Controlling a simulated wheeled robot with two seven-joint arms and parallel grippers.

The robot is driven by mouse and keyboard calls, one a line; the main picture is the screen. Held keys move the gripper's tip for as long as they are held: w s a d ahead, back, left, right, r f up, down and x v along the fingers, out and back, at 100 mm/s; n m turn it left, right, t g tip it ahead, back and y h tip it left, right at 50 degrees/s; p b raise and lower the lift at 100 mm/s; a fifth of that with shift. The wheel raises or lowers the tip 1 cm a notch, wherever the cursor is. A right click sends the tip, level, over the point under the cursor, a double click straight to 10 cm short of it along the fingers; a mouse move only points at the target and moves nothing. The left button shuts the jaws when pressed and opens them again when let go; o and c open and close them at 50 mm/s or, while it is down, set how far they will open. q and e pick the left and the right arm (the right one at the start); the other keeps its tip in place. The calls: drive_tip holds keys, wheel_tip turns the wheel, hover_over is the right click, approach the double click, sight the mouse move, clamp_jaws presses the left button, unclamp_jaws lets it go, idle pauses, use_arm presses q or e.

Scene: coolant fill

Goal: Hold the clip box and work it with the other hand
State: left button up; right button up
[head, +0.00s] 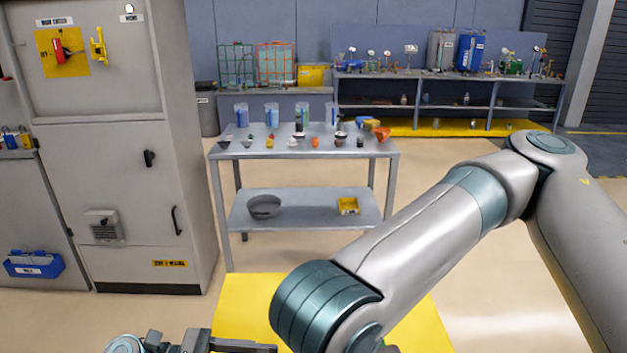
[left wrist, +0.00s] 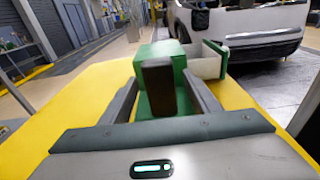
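The clip box (left wrist: 152,55) is a green block on the yellow top, straight ahead of my left gripper in the left wrist view. A pale part with a green panel (left wrist: 216,57) sticks out at its right. A dark upright block (left wrist: 158,88) on its near side stands between the fingers of my left gripper (left wrist: 162,80). The fingers are apart, with green showing on both sides of the dark block; I cannot tell whether they touch the box. In the head view my left gripper is cut off at the bottom edge. My right arm crosses the head view; its gripper is out of sight.
The yellow top (head: 240,305) lies below my arms. A grey bench (head: 225,156) with beakers and small items stands beyond it. A grey cabinet (head: 120,190) is at the left. A white vehicle (left wrist: 245,22) is at the back in the left wrist view.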

use_arm(q)
drive_tip(key=shift+a, duration=0.15)
drive_tip(key=a, duration=0.7)
drive_tip(key=a+r, duration=0.1)
drive_tip(key=a, duration=0.3)
drive_tip(key=shift+a, duration=0.35)
